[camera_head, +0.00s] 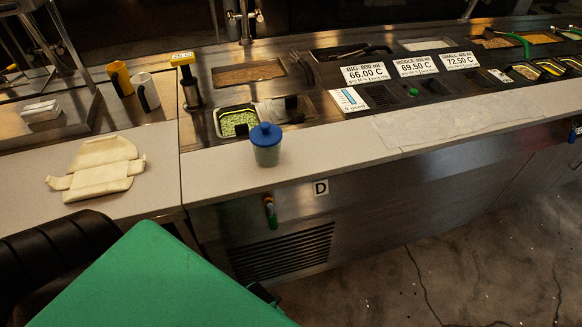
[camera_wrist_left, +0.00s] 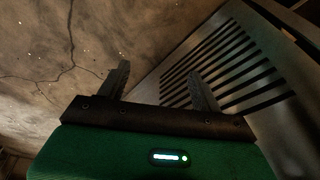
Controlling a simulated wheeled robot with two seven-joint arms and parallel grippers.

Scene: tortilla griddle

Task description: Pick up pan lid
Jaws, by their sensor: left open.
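I cannot make out a pan lid in either view. My left gripper (camera_wrist_left: 162,85) is open and empty in the left wrist view, its two dark fingers apart. It is away from the counter top, with the floor and a slatted vent panel behind it. In the head view a large green part of my arm fills the lower left and hides what is behind it. My right gripper is not in view.
A jar with a blue lid (camera_head: 266,134) stands on the pale counter edge (camera_head: 340,146). A folded cream cloth-like item (camera_head: 100,166) lies at left, with yellow (camera_head: 120,78) and white mugs (camera_head: 146,92) behind. A green-filled tray (camera_head: 237,121) sits in the counter. Counter right of the jar is mostly clear.

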